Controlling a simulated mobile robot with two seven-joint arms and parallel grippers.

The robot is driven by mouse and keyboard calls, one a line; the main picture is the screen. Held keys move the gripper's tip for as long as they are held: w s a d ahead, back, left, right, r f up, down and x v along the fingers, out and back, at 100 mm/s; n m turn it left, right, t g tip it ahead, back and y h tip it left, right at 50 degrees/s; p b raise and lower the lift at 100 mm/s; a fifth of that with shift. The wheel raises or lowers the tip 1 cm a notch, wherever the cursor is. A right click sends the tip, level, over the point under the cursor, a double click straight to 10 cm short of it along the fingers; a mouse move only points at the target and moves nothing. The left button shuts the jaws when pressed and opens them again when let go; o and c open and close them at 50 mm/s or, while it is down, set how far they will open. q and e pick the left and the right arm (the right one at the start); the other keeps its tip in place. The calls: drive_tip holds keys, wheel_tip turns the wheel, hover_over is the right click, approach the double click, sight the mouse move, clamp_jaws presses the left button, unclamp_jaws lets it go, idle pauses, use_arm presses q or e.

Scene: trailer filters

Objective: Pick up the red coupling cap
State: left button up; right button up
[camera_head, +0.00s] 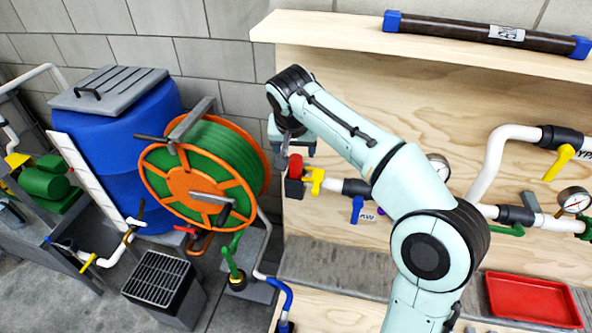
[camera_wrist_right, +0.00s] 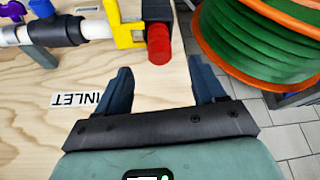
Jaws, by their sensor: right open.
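The red coupling cap (camera_head: 295,168) sits on the left end of the pipe, next to a yellow valve handle (camera_head: 316,181). In the wrist view the red cap (camera_wrist_right: 158,44) points toward my right gripper (camera_wrist_right: 162,78), which is open and empty. The cap lies just beyond the fingertips, roughly in line with the gap between them, and apart from them. In the head view my right gripper (camera_head: 291,143) is above the cap, and its fingers are partly hidden by my wrist. My left gripper is not in view.
A hose reel (camera_head: 203,173) with green hose stands close on the left of the cap. A wooden panel (camera_wrist_right: 60,135) with an INLET label (camera_wrist_right: 77,99) lies beside the gripper. A shelf (camera_head: 345,38) juts out above. A red tray (camera_head: 533,299) is at lower right.

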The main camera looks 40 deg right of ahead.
sight(295, 158)
drive_tip(key=x, duration=0.8)
drive_tip(key=shift+w+d, duration=0.3)
drive_tip(key=shift+s, duration=0.1)
drive_tip(key=c, duration=1.1)
